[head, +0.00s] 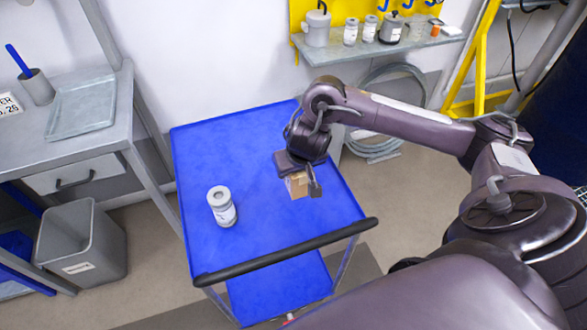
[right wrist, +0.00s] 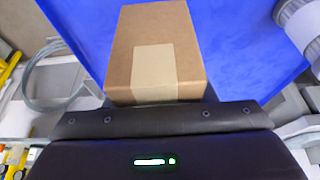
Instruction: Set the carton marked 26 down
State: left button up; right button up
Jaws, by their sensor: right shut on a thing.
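A small brown carton (head: 297,186) with a tan tape strip is at my right gripper (head: 300,183), over the right part of the blue trolley's top (head: 260,225). My right gripper is shut on it. In the right wrist view the carton (right wrist: 155,50) stands out beyond the gripper's dark edge, with blue behind it. No number shows on its visible faces. I cannot tell whether its underside touches the trolley. My left gripper is not in view.
A white labelled bottle (head: 221,206) stands on the trolley's left part. The black push handle (head: 290,252) runs along the near edge. A grey bench (head: 110,125) is at left, above a grey bin (head: 80,243). A wall shelf (head: 375,45) holds jars.

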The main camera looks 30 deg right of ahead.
jog(key=shift+s+f, duration=0.1)
jog(key=shift+f, duration=0.75)
notch_tip(320, 180, down, 4)
jog(key=shift+f+b, duration=0.1)
jog(key=shift+b, duration=0.5)
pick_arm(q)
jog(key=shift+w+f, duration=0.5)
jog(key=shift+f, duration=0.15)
pick_arm(e)
jog(key=shift+f, duration=0.1)
jog(key=shift+f, duration=0.15)
jog(key=o, duration=0.9)
jog(key=shift+c, duration=0.2)
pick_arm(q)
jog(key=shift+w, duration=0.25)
pick_arm(e)
jog(key=shift+o, duration=1.1)
